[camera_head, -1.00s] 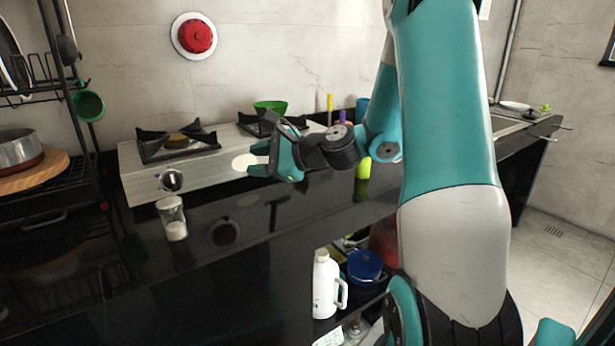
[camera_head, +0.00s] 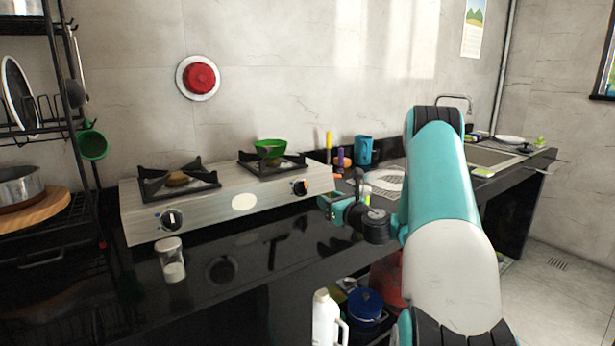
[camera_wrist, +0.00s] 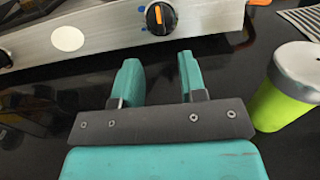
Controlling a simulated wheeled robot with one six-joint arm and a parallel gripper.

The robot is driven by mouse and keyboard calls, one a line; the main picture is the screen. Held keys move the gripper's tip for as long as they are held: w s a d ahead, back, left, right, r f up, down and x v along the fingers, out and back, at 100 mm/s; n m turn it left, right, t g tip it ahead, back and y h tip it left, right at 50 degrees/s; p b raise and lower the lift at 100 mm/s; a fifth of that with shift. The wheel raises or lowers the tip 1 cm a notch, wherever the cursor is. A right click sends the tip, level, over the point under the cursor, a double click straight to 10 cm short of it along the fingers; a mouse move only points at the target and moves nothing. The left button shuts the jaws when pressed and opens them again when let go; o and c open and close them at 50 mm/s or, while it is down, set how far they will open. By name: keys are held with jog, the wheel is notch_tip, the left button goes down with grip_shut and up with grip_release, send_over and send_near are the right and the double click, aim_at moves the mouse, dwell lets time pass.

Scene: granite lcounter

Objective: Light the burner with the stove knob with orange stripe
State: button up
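The stove knob with the orange stripe (camera_head: 300,187) is on the right of the silver stove's front panel. In the wrist view the black knob (camera_wrist: 160,18) is at the top, straight beyond my fingers, with its orange stripe near upright. My gripper (camera_head: 328,207) is to the right of and in front of the knob in the head view. In the wrist view my gripper (camera_wrist: 158,70) has its two teal fingers apart, with nothing between them and a gap to the knob. The right burner (camera_head: 272,164) has a green bowl (camera_head: 270,148) at it. No flame shows.
Another knob (camera_head: 171,220) with a white stripe is at the stove's left. A lime-green container with a grey lid (camera_wrist: 285,95) stands close right of my gripper. The dark counter before the stove's middle is clear.

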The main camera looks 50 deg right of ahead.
aim_at(306, 187)
jog(key=shift+w+d+r+p, duration=0.2)
jog(key=shift+w+p, duration=0.4)
jog(key=shift+p, duration=1.05)
jog(key=shift+w+d+r+p, duration=0.15)
jog(key=shift+w+p, duration=0.45)
jog(key=shift+p, duration=1.05)
jog(key=w+p, duration=0.1)
jog(key=p, duration=0.3)
jog(key=shift+w+d, duration=0.1)
jog(key=shift+d, duration=0.05)
jog(key=w+p, duration=0.1)
jog(key=p, duration=0.4)
jog(key=shift+w, duration=0.15)
jog(key=shift+w+f+p, duration=0.15)
jog(key=shift+w+p, duration=0.15)
jog(key=shift+p, duration=0.3)
jog(key=shift+f+x, duration=0.1)
jog(key=shift+x, duration=1.25)
jog(key=shift+f+x, duration=0.15)
jog(key=shift+x, duration=1.2)
grip_shut()
